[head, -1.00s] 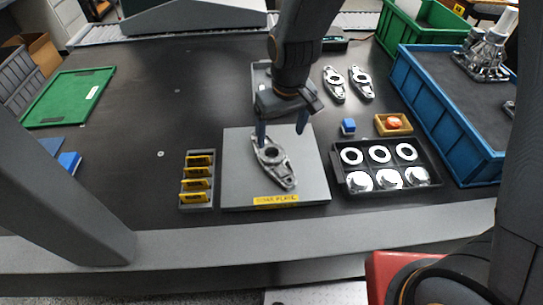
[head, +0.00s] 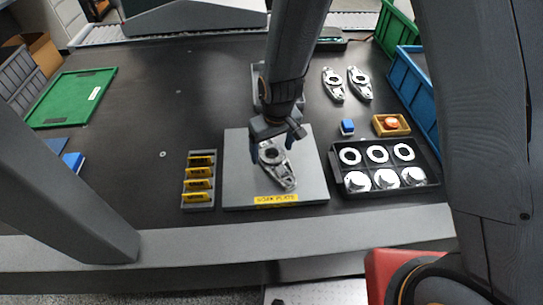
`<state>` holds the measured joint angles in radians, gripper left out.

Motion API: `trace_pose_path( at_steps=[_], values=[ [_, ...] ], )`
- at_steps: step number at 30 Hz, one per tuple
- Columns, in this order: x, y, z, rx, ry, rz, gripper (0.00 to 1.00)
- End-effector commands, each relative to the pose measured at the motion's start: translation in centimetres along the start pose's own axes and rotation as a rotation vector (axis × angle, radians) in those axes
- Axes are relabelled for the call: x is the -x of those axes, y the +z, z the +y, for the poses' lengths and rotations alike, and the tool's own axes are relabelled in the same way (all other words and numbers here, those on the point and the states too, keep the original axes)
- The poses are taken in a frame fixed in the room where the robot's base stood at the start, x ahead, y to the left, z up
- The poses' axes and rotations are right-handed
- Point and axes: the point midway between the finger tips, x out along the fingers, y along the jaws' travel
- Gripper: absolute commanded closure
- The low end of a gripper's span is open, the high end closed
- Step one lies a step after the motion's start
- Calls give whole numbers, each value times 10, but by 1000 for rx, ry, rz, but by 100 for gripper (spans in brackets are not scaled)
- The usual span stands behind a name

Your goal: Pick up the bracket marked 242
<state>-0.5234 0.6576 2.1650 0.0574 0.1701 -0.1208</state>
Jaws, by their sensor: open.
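A silver bracket (head: 280,172) lies flat on the grey plate (head: 240,180) with the yellow label strip along its front edge. My gripper (head: 271,152) is open, pointing down over the upper part of this bracket, with a fingertip to each side of it. Whether the fingers touch it cannot be told. Two more silver brackets lie on the dark table at the back right, one (head: 333,84) left of the other (head: 360,84). No marking on any bracket is readable, so I cannot tell which is 242.
A black tray (head: 337,178) of rings and shiny round parts stands right of the plate. A grey rack (head: 199,205) with yellow tags is left of it.

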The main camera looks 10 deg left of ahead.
Motion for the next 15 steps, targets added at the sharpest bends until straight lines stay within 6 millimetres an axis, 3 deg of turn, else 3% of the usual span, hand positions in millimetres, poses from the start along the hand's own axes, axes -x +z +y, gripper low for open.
trace_pose_path(
  at_steps=[10, 15],
  values=[
    [-4, 0, 0, 0, 0, 1, 23],
    [-4, 0, 0, 0, 0, 1, 51]
  ],
)
